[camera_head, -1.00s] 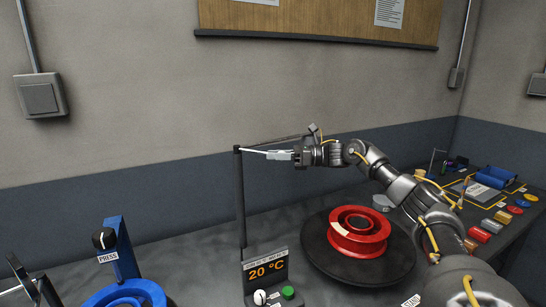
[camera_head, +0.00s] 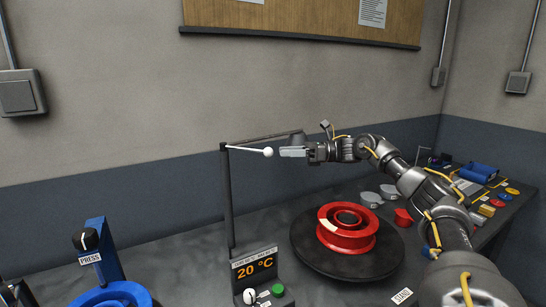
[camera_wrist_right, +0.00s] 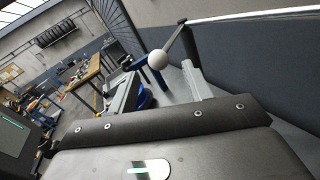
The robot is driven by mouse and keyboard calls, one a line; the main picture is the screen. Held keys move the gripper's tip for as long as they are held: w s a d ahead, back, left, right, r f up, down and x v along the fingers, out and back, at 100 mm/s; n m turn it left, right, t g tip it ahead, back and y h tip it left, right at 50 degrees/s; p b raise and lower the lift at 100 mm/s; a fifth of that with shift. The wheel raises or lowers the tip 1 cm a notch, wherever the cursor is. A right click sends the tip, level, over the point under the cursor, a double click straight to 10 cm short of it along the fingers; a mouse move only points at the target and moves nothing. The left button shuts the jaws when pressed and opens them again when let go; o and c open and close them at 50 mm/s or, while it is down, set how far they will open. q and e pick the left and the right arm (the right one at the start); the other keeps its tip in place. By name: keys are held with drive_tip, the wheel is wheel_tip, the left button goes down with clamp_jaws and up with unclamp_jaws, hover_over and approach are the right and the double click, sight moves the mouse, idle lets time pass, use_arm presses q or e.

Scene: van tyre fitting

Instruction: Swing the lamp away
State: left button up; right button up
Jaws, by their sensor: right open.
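The lamp is a dark post (camera_head: 228,205) standing behind the bench display, with a thin dark arm (camera_head: 265,138) reaching right from its top. A white rod with a white ball end (camera_head: 268,152) also reaches right from the post top. My right gripper (camera_head: 290,152) is open and empty, just right of the ball and apart from it. The ball (camera_wrist_right: 160,58) shows in the right wrist view beyond the gripper body. The arm's far end is close behind my right gripper, and its details are unclear. My left gripper is not in view.
A red wheel rim (camera_head: 347,229) lies on a dark round turntable (camera_head: 310,258). A display box (camera_head: 255,268) reading 20 °C stands by the post's foot. A blue press (camera_head: 104,255) stands at left. Coloured parts and trays crowd the right bench; the wall is behind.

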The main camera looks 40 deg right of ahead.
drive_tip(key=shift+v, duration=1.15)
